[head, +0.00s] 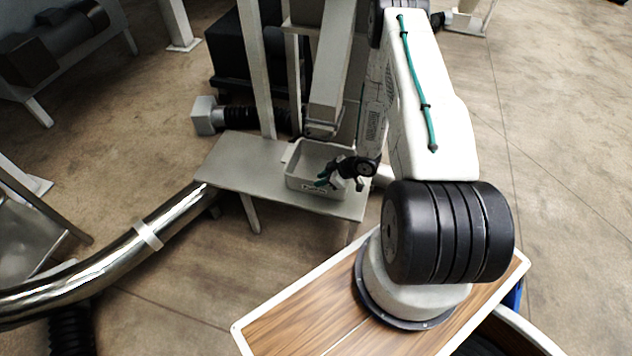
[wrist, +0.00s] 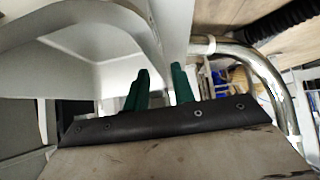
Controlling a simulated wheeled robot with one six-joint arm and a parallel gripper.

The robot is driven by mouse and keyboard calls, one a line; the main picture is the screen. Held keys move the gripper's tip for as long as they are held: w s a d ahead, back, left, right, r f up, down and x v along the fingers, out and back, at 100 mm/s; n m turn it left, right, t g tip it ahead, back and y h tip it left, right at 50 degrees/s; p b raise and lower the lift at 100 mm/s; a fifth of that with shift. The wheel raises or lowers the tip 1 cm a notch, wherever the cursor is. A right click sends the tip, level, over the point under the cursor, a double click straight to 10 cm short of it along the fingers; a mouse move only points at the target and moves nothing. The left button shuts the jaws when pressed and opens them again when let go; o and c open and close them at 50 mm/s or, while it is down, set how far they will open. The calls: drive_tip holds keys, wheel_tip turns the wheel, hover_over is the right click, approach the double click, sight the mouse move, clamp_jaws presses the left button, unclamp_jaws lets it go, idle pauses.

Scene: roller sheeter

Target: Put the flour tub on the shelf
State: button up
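The flour tub (head: 300,178), a pale grey open box with a small dark label on its front, stands upright on a low grey metal table (head: 240,168). My gripper (head: 341,184) is at the tub's front right side, with its teal fingertips spread apart. In the wrist view the two teal fingers (wrist: 160,90) stand apart, with a pale wall or rim edge rising behind and between them. The pale tub (wrist: 90,75) fills the upper left there. Whether the fingers touch it cannot be told. My arm hides its right end.
A grey upright post and sloping chute (head: 330,75) rise close behind the tub. A shiny bent pipe (head: 110,258) runs up to the table's left end. A black ribbed roller (head: 255,118) lies behind. The table's left half is bare.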

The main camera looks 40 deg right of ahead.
drive_tip(key=v, duration=0.8)
drive_tip(key=shift+s+r, duration=0.15)
idle(0.7)
